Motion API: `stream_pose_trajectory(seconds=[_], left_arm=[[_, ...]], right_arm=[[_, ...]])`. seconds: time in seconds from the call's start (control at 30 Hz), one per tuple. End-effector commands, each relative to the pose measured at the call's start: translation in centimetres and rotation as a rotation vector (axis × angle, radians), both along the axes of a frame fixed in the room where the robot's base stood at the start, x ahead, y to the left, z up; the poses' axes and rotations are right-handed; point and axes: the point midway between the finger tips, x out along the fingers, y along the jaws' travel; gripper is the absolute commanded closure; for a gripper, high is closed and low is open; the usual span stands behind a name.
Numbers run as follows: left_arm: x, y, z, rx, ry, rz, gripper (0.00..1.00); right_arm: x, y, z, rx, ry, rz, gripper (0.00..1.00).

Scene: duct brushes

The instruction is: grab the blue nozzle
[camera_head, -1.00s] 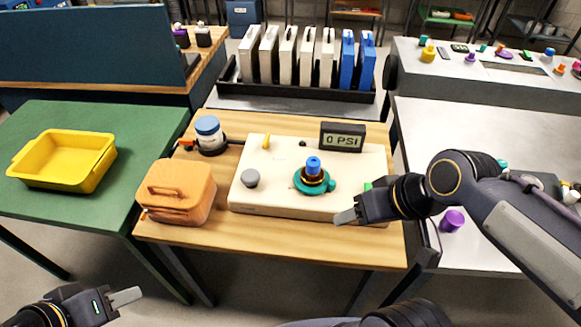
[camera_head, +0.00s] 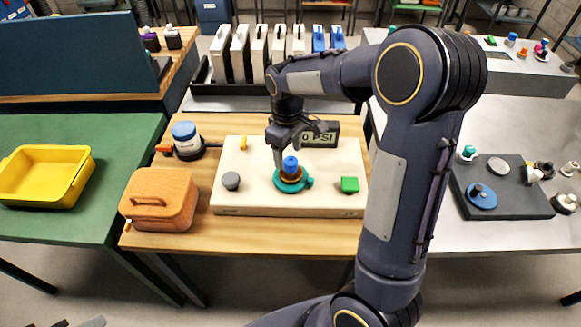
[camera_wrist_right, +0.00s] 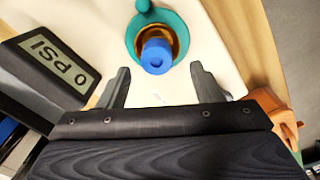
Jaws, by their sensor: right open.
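The blue nozzle (camera_head: 290,164) stands upright on a teal round fitting (camera_head: 292,180) with a brass-coloured ring, on the cream panel (camera_head: 250,203). My right gripper (camera_head: 288,158) is above and just behind the nozzle, pointing down. In the right wrist view the nozzle (camera_wrist_right: 157,57) sits just beyond and between the two open fingertips of the right gripper (camera_wrist_right: 160,72), with nothing held. I cannot tell whether a finger touches it. Only a tip of my left gripper (camera_head: 92,322) shows at the bottom left edge.
A green block (camera_head: 349,185) and a grey knob (camera_head: 231,181) flank the fitting. The pressure display (camera_head: 322,137) stands close behind my right gripper. An orange case (camera_head: 160,200) is at left. A dark tray (camera_head: 515,200) with fittings lies on the right table.

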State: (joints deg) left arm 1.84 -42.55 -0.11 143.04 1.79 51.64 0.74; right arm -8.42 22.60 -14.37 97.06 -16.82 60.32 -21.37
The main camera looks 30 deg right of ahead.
Motion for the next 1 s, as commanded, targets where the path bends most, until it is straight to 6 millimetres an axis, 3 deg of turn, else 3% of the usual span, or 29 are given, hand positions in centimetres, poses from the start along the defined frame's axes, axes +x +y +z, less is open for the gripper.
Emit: stream_pose_trajectory(seconds=[0.2, 0.53, 0.9, 1.0], left_arm=[[0.0, 0.0, 0.5, 0.000, 0.000, 0.000, 0.64], [0.0, 0.0, 0.5, 0.000, 0.000, 0.000, 0.64], [0.0, 0.0, 0.5, 0.000, 0.000, 0.000, 0.64], [0.0, 0.0, 0.5, 0.000, 0.000, 0.000, 0.64]], right_arm=[[-0.2, -0.5, -3.2, 0.000, 0.004, 0.000, 0.41], [-0.2, -0.5, -3.8, 0.001, 0.000, 0.000, 0.42], [-0.2, -0.4, -3.8, 0.001, 0.000, 0.000, 0.90], [-0.2, -0.4, -3.8, 0.001, 0.000, 0.000, 0.90]])
